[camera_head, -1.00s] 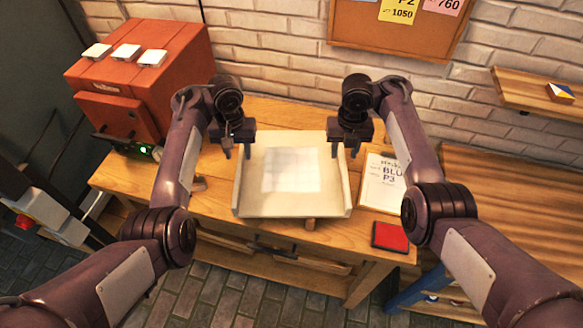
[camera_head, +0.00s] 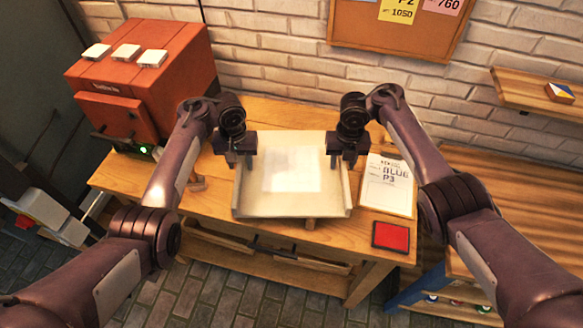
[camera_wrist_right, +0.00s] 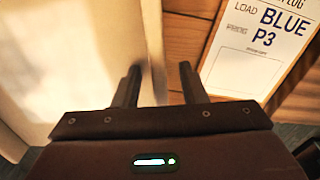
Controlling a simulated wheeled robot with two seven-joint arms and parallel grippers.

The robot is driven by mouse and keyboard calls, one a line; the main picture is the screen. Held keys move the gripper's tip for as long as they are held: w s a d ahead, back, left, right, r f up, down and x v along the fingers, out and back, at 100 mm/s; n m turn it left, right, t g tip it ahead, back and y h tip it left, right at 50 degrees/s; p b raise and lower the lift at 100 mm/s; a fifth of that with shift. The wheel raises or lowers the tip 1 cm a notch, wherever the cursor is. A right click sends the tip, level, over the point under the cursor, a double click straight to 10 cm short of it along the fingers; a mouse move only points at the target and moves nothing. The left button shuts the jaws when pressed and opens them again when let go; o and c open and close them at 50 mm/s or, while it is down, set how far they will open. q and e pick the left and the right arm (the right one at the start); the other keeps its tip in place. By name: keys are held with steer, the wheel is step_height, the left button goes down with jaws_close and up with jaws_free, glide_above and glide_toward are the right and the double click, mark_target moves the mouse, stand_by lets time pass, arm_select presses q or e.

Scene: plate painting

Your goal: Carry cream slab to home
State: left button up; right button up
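The cream slab (camera_head: 282,207) lies on the wooden workbench, with raised walls along its left and right sides and a pale square patch in its middle. My left gripper (camera_head: 241,165) is at the slab's left wall, its fingers pointing down; their gap is small in the head view and I cannot tell whether they touch the wall. My right gripper (camera_head: 343,166) is at the right wall. In the right wrist view its fingers (camera_wrist_right: 160,75) are apart, with the slab's wall (camera_wrist_right: 151,35) between them. The home place is not identifiable.
A red box-shaped machine (camera_head: 140,75) with white blocks on top stands at the back left. A log sheet (camera_head: 388,186) reading BLUE P3 and a red pad (camera_head: 391,235) lie right of the slab. A brick wall is behind, with a shelf (camera_head: 540,93) at right.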

arm_select(q)
jaws_close()
arm_select(e)
jaws_close()
stand_by(0.9)
